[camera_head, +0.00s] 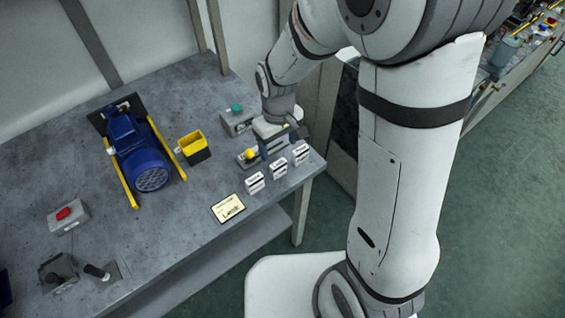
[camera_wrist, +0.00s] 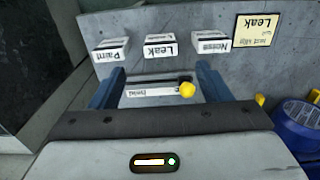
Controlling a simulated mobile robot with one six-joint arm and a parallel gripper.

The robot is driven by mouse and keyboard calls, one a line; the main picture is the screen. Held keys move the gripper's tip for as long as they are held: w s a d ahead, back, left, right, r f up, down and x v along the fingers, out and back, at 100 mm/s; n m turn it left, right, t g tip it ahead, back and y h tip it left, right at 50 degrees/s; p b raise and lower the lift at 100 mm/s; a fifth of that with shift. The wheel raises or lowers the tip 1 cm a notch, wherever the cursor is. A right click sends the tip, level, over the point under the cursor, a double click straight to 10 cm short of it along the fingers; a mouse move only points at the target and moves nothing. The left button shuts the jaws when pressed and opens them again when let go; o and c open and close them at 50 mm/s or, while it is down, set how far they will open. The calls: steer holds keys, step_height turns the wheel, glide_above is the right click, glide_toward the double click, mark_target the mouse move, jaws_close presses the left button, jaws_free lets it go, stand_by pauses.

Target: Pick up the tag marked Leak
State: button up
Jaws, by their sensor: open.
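The tag marked Leak (camera_wrist: 166,50) is a small white block, the middle one of three standing in a row; it also shows in the head view (camera_head: 278,168). The Paint tag (camera_wrist: 110,53) and the Noise tag (camera_wrist: 210,49) stand on either side of it with gaps between. My gripper (camera_wrist: 160,85) points down with its blue fingers apart and nothing held. In the wrist view the row lies just beyond the fingertips. In the head view my gripper (camera_head: 270,148) is behind the row, and its fingers are partly hidden.
A yellow card reading Leak (camera_head: 229,208) lies beside the row. A plate with a yellow knob (camera_wrist: 187,90) shows between my fingers. A green-button box (camera_head: 237,118), yellow bin (camera_head: 195,148) and blue pump (camera_head: 140,155) stand on the grey bench (camera_head: 190,235). Its front edge is close to the tags.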

mark_target(278, 163)
steer(key=shift+w+a+f+p, duration=0.1)
steer(key=shift+f+p, duration=0.15)
steer(key=shift+f, duration=1.45)
steer(key=shift+w+f+p, duration=0.1)
steer(key=shift+f+p, duration=0.15)
steer(key=shift+f, duration=1.45)
steer(key=shift+c, duration=0.4)
steer(key=c, duration=1.2)
